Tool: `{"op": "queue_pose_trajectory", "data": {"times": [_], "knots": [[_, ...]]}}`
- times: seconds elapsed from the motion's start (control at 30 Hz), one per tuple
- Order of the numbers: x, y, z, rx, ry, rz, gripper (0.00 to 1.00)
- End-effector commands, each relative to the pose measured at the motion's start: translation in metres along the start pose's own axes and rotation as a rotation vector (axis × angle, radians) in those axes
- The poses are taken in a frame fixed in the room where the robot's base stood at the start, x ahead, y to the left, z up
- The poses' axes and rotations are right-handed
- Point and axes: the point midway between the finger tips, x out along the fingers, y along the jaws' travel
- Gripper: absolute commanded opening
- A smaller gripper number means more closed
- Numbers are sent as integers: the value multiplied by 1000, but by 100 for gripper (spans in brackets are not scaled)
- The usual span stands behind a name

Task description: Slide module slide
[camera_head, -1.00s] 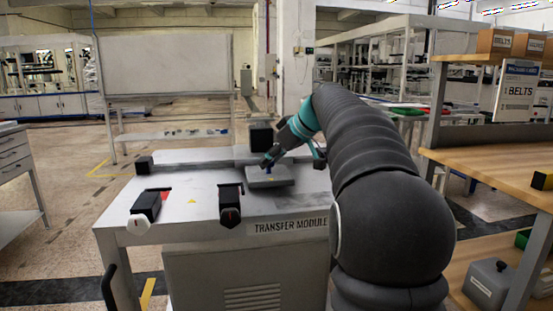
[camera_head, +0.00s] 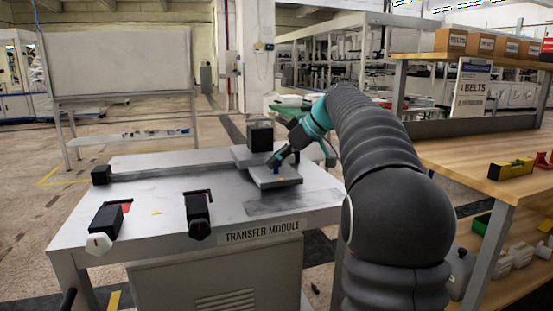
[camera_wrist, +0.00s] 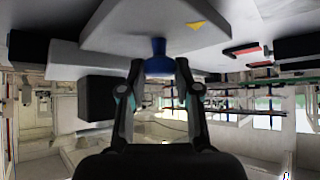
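The transfer module is a light grey table (camera_head: 150,205) with a long rail (camera_head: 150,175) along its back. The slide carriage, a grey plate (camera_head: 287,182), sits toward the right end of the rail. A short blue knob (camera_wrist: 158,58) stands on it. A black block (camera_head: 261,138) rises at the back of the carriage. My gripper (camera_head: 274,163) reaches down to the plate from the right. In the wrist view my gripper (camera_wrist: 158,68) has its fingertips closed on both sides of the blue knob. The rail's right end is hidden behind my arm.
A black end block (camera_head: 101,175) marks the rail's left end. Two black handles, left (camera_head: 108,216) and right (camera_head: 198,210), stick out at the table's front. A wooden workbench (camera_head: 490,175) with shelves stands close on the right. Open floor lies left of the table.

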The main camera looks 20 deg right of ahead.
Motion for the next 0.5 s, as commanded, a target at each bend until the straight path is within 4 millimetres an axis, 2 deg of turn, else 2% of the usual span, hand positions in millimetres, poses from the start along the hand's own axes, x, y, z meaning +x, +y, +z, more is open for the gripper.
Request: {"op": "queue_pose_trajectory", "data": {"times": [0.03, 0.1, 0.37, 0.5], "knots": [[-3, 4, 2, 2, 0, 12, 40], [-3, 4, 2, 3, -1, 12, 55], [0, 0, -1, -2, -2, 4, 55], [-5, 0, -1, -2, -1, 5, 55]]}}
